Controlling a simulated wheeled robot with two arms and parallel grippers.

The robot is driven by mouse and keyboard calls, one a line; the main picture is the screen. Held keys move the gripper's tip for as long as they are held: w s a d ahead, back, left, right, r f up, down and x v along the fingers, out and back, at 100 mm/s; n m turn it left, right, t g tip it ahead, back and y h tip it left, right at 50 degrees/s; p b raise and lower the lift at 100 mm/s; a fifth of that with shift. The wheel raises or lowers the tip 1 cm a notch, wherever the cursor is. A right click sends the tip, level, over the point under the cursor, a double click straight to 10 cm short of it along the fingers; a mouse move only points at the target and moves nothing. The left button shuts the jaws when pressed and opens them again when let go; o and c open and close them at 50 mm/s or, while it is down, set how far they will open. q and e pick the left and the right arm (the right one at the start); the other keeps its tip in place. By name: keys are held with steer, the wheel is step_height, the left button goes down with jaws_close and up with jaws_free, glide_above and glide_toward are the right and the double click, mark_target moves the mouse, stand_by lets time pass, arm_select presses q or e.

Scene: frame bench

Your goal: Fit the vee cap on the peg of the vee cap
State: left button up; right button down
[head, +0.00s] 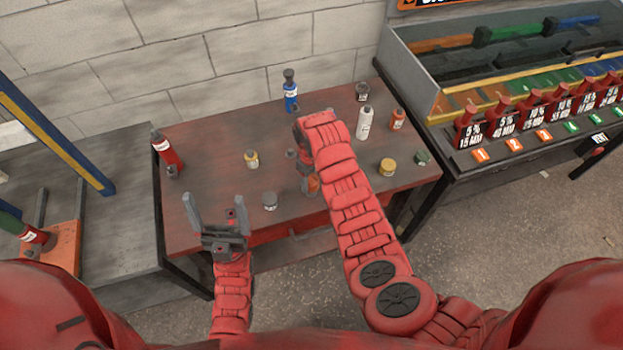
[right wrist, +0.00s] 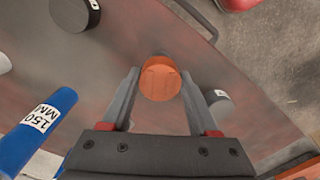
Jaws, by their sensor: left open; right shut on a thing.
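My right gripper (head: 304,164) is over the middle of the red table, partly hidden by its own arm. It is shut on an orange round-topped thing (right wrist: 160,79), seen between the fingers in the right wrist view. Its lower part shows in the head view (head: 312,184). I cannot tell from its shape whether it is the vee cap. My left gripper (head: 214,198) is open and empty at the table's front left, its fingers apart. I cannot make out the peg for certain in either view.
The red table (head: 215,165) holds a blue bottle (head: 291,98), a white bottle (head: 364,123), a red bottle (head: 165,152), a yellow jar (head: 387,167) and a grey jar (head: 270,201). A rack of labelled red pieces (head: 500,115) stands right.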

mark_target(311, 182)
steer(key=shift+b, duration=0.5)
stand_by(1.0)
steer(key=shift+f+b, duration=1.5)
steer(key=shift+f, duration=0.45)
steer(key=shift+c, duration=0.3)
jaws_free()
steer(key=shift+r, duration=0.55)
step_height(311, 182, up, 4)
steer(key=shift+r, duration=0.1)
step_height(311, 182, up, 12)
steer(key=p, duration=0.7)
steer(key=shift+s, duration=0.1)
